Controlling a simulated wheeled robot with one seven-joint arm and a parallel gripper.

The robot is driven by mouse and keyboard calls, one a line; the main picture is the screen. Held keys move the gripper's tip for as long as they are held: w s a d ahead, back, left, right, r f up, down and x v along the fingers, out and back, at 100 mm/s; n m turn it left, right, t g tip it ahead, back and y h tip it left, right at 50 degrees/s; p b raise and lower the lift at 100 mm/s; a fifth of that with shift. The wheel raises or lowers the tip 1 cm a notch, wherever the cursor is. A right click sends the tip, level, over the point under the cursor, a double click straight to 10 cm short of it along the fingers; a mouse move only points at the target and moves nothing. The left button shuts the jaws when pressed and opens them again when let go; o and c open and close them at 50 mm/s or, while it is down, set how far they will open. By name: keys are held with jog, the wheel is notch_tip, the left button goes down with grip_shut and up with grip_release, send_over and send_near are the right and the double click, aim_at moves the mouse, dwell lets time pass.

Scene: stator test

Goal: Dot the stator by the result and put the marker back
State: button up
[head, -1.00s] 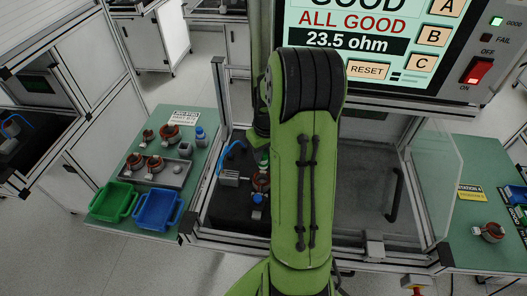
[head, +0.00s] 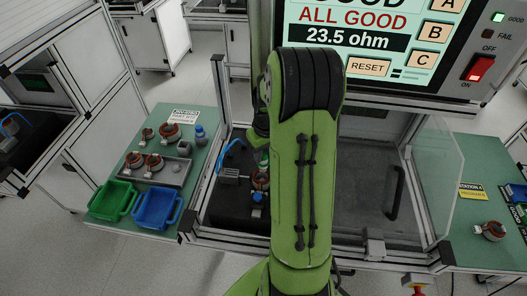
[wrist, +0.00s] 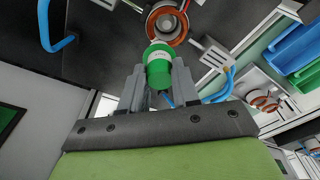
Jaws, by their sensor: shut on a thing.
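My gripper (wrist: 158,78) is shut on a green marker (wrist: 159,70) in the wrist view. The marker's far end overlaps the near rim of a copper-wound stator (wrist: 168,24); I cannot tell whether they touch. In the head view the stator (head: 261,181) sits on the dark fixture plate inside the test bay, partly behind my arm. The marker's green (head: 264,160) shows just above it. My fingers are mostly hidden there. The tester screen (head: 352,22) reads ALL GOOD, 23.5 ohm, and the GOOD lamp (head: 498,17) is lit green.
A grey clamp block (head: 230,175) and blue hose stand left of the stator. The left table holds a tray (head: 178,178) with stators, a green bin (head: 112,202), a blue bin (head: 158,209) and a blue-capped bottle (head: 200,133). Frame posts and a clear side panel (head: 438,175) bound the bay.

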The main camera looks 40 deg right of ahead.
jog(key=shift+r+p, duration=2.1)
jog(key=shift+r, duration=0.9)
jog(key=shift+f, duration=0.1)
jog(key=shift+f, duration=0.1)
